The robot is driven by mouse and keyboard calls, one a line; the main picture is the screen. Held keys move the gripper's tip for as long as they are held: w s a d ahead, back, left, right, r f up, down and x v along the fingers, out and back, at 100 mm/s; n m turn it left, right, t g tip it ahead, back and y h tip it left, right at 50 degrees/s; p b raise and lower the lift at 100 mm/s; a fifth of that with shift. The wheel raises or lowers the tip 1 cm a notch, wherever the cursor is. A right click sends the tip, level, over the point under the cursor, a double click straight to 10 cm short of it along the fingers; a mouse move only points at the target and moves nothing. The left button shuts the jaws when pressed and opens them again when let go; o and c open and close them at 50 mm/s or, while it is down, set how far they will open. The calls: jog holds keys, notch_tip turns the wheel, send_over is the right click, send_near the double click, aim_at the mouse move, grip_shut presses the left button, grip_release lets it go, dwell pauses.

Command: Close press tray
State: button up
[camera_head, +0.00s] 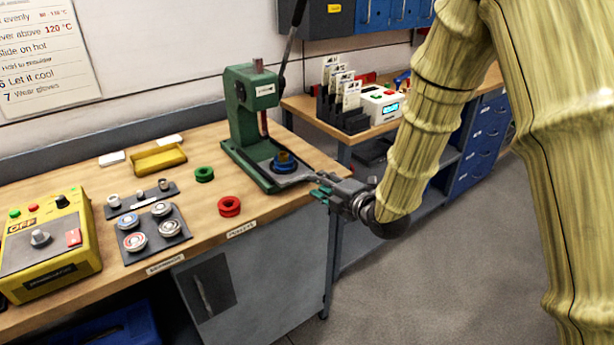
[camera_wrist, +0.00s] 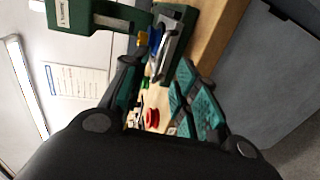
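The green press (camera_head: 250,115) stands on the wooden bench with its lever up. Its grey metal press tray (camera_head: 296,179) sticks out at the front of the base, toward my gripper. A blue and brass round part (camera_head: 284,162) sits at the tray, under the ram. My gripper (camera_head: 322,187) is at the tray's outer end; I cannot tell whether it touches. In the wrist view my gripper (camera_wrist: 158,75) has its teal-padded fingers apart, with the tray (camera_wrist: 172,45) just beyond the fingertips.
A green ring (camera_head: 204,174) and a red ring (camera_head: 229,206) lie left of the press. A yellow control box (camera_head: 50,245) and a dark pad with several round parts are further left. A second bench with a card rack (camera_head: 340,105) stands behind. Floor at right is clear.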

aim_at(304, 177)
jog(key=p+x, duration=0.1)
jog(key=x, duration=0.6)
jog(key=shift+w+a+f, duration=0.1)
jog(key=shift+w+a, duration=0.15)
jog(key=shift+w, duration=0.1)
grip_shut()
